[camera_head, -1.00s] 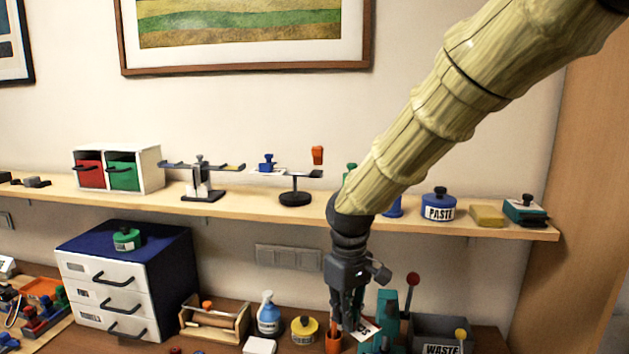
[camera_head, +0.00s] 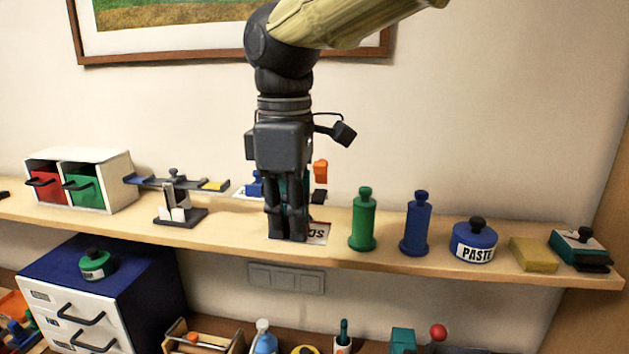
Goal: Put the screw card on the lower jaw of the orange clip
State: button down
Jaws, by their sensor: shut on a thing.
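My gripper (camera_head: 287,236) points straight down in front of the shelf's middle, its fingers close together. It is shut on a white card (camera_head: 318,233) with dark print, which sticks out to the right of the fingertips near the shelf's front edge. The print is partly hidden, so I cannot read it in full. A small orange piece (camera_head: 320,171), which may be the orange clip, shows just right of and behind the gripper. Its jaws cannot be made out. The stand below it is mostly hidden by my gripper.
On the shelf (camera_head: 140,222), a green bottle-shaped piece (camera_head: 362,222), a blue one (camera_head: 416,226) and a PASTE pot (camera_head: 474,243) stand to the right. A balance-like stand (camera_head: 178,205) and a white drawer box (camera_head: 112,175) stand left. A blue-topped drawer unit (camera_head: 150,300) is below.

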jog(key=w+d+f+p, duration=0.1)
jog(key=w+d+p, duration=0.1)
jog(key=w+p, duration=0.6)
jog(key=w, duration=0.7)
jog(key=shift+d+f, duration=0.25)
jog(key=shift+d, duration=0.15)
jog(key=shift+f, duration=0.15)
jog(key=c, duration=1.6)
grip_release()
jog(key=shift+w, duration=0.1)
